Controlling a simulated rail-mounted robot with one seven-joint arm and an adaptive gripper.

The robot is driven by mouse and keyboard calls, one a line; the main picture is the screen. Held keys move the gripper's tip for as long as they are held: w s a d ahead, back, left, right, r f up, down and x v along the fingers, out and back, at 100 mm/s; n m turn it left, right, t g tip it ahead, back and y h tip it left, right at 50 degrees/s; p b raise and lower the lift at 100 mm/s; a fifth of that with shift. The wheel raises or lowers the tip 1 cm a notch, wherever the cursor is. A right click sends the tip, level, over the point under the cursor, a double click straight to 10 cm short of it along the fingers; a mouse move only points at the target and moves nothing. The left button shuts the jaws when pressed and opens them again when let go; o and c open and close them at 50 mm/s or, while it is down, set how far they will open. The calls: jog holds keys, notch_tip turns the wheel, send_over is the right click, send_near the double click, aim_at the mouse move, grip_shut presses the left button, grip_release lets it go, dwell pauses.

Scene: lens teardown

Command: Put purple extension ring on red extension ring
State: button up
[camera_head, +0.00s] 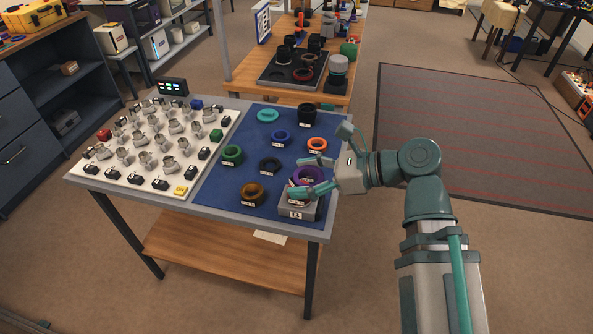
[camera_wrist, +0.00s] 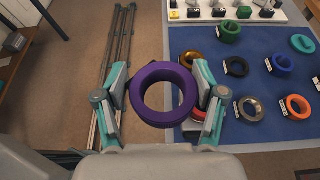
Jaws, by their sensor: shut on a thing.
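My gripper (camera_head: 312,178) is shut on the purple extension ring (camera_head: 310,174), with one finger on each side of it. In the wrist view the purple ring (camera_wrist: 164,94) sits between the fingers with its hole facing the camera. The red extension ring (camera_wrist: 198,115) shows only in part, behind the purple ring and the right finger. In the head view the purple ring is over the grey block marked B (camera_head: 297,213) at the front right corner of the blue mat (camera_head: 215,190). The gap between the two rings cannot be told.
Amber (camera_head: 252,192), black (camera_head: 270,165), green (camera_head: 232,154), blue (camera_head: 281,135), orange (camera_head: 317,144) and teal (camera_head: 267,115) rings lie around the mat. A metallic ring (camera_wrist: 250,108) is also near. A white board (camera_head: 140,178) with several metal parts fills the left side.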

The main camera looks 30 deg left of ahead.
aim_at(313, 167)
jog(key=shift+w+a+r+p, duration=0.1)
jog(key=shift+w+a+p, duration=0.25)
jog(key=shift+p, duration=0.85)
jog(key=w+p, duration=0.1)
jog(key=p, duration=0.3)
jog(key=shift+a, duration=0.4)
jog(key=p, duration=0.7)
jog(key=shift+w+a+f, duration=0.3)
jog(key=shift+a+f, duration=0.1)
jog(key=w+a+f, duration=0.1)
jog(key=f, duration=0.1)
jog(key=w+a+f, duration=0.1)
jog(key=f, duration=0.1)
jog(key=w+a+f, duration=0.1)
jog(key=f, duration=0.2)
jog(key=shift+w+a+p, duration=0.3)
jog(key=shift+w+p, duration=0.05)
jog(key=shift+f+p, duration=0.45)
jog(key=shift+f, duration=1)
jog(key=shift+f, duration=0.1)
jog(key=shift+f, duration=0.15)
jog(key=o, duration=1.2)
